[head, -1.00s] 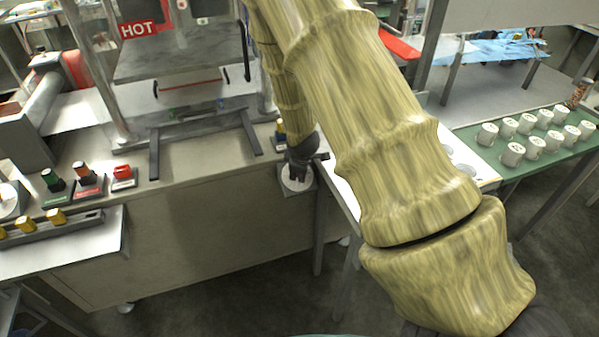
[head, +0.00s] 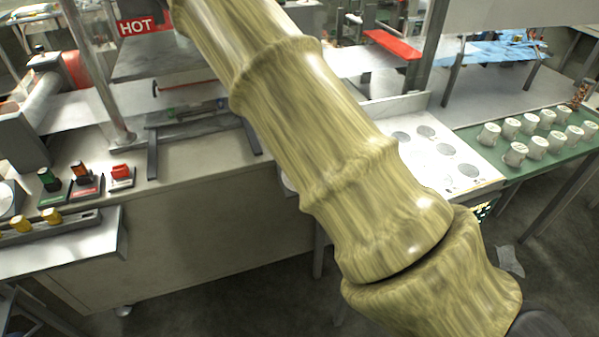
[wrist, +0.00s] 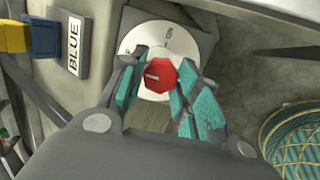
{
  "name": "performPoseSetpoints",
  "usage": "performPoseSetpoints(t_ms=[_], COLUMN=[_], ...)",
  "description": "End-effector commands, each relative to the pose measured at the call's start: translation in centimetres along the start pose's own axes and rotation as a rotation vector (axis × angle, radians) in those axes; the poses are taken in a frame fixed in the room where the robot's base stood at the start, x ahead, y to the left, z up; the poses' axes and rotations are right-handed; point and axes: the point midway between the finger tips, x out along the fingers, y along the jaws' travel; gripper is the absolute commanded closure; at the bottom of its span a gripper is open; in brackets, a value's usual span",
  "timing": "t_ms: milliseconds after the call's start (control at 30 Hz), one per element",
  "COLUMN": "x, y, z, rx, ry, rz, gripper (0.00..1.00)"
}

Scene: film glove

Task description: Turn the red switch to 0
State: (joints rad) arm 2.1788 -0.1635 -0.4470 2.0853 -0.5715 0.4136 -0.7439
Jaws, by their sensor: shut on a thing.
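The red switch (wrist: 158,76) is a faceted knob with a pale mark towards its left side. In the head view my striped arm crosses the middle and hides the gripper and the switch.
A BLUE label (wrist: 73,45) is beside the dial, with a yellow block (wrist: 14,37) at its left. The bench holds a green button (head: 50,180) and a red button (head: 121,172). White cups (head: 515,153) stand on a green table at right.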

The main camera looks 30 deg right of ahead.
Motion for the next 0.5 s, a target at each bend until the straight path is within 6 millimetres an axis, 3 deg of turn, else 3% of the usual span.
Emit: performPoseSetpoints(t_ms=[367, 400, 500], x=[0.0, 0.0, 0.0], y=[0.0, 0.0, 0.0], z=[-0.04, -0.04, -0.03], rx=[-0.006, -0.006, -0.005], ry=[0.001, 0.001, 0.0], rz=[0.001, 0.001, 0.001], gripper=[0.92, 0.66, 0.48])
